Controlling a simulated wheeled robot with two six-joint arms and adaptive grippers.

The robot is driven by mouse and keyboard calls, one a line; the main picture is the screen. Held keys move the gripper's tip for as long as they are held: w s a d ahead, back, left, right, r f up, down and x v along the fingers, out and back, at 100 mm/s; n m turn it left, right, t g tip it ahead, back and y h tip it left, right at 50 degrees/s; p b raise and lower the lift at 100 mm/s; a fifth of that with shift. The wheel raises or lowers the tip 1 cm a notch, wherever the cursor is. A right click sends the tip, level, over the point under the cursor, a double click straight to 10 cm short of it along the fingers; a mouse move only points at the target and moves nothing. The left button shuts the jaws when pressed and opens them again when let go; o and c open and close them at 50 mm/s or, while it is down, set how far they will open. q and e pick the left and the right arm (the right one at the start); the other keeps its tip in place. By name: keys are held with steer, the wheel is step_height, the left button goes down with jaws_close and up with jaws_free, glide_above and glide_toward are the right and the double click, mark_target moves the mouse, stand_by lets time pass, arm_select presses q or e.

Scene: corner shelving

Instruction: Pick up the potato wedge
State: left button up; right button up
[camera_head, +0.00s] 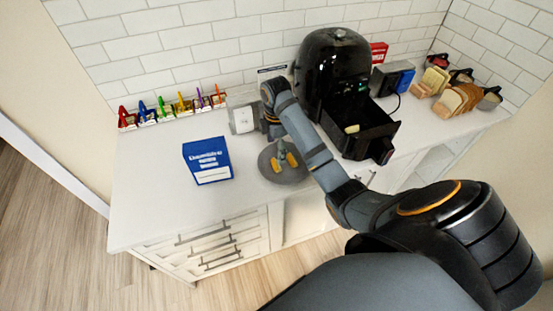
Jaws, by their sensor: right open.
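Yellow potato wedges (277,166) lie on a round grey plate (272,178) near the middle of the counter. Another yellow piece, which looks like a wedge, (352,129) lies in the pulled-out drawer of the black air fryer (334,68). My right gripper (280,148) points down over the plate, close to the wedges. It is open and holds nothing that I can see. My forearm partly hides it and the plate's right side, so I cannot tell whether its fingers touch a wedge. My left gripper is not in view.
A blue box (208,161) stands left of the plate. Colourful items (170,108) line the back wall. The open fryer drawer (364,135) juts out right of my forearm. Bread (457,100) sits at the far right. The counter's front left is clear.

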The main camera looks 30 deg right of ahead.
mark_target(276, 163)
step_height(276, 163, down, 3)
steer(key=shift+w+f+b, duration=0.1)
steer(key=shift+w+b, duration=0.05)
steer(key=shift+b, duration=0.65)
step_height(276, 163, down, 2)
steer(key=shift+d+b, duration=0.15)
steer(key=shift+b, duration=1.05)
steer(key=shift+f+p, duration=0.9)
steer(key=shift+p, duration=0.05)
steer(key=shift+w+f, duration=0.15)
steer(key=shift+f, duration=0.3)
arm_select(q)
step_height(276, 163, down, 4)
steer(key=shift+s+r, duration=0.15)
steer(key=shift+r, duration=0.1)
arm_select(e)
steer(key=shift+c, duration=0.4)
steer(key=c, duration=0.9)
